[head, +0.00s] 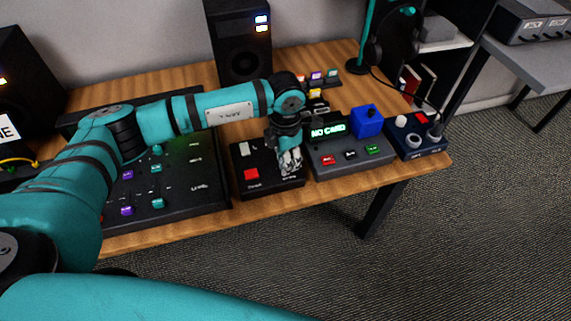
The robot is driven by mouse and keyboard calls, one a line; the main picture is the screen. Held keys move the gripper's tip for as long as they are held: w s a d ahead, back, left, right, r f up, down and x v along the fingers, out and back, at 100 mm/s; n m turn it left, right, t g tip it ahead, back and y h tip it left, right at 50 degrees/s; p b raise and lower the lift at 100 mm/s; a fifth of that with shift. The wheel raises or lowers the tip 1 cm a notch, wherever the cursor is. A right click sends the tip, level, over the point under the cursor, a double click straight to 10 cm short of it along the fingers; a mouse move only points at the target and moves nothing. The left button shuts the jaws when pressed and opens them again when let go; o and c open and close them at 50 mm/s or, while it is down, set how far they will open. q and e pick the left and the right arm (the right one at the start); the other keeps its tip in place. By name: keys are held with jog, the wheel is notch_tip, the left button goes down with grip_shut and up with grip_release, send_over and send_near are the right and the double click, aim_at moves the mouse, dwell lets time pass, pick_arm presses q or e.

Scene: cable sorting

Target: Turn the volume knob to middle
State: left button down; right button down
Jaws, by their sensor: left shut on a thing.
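A small black control box (268,184) sits near the front edge of the wooden desk, with a white switch (244,149) and a red button (251,174) on its left side. My left gripper (290,162) points down onto the right side of this box, above a small white label. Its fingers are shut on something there. The thing between the fingers is hidden, so I cannot make out the volume knob or which way it points. My right gripper is not in view.
A mixer panel (187,203) with sliders lies left of the box. A grey device (345,167) reading "NO CARD", with a blue block (369,121), stands close on the right. Beyond it is a dark blue box (428,147) with knobs. A speaker (238,40) stands behind.

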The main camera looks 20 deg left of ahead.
pick_arm(q)
jog(key=shift+w+m+b, duration=0.1)
jog(key=shift+m+b, duration=0.85)
jog(key=shift+m, duration=0.35)
jog(key=shift+r, duration=0.1)
jog(key=c, duration=1)
grip_release()
jog(key=shift+o, duration=0.2)
notch_tip(320, 180, up, 12)
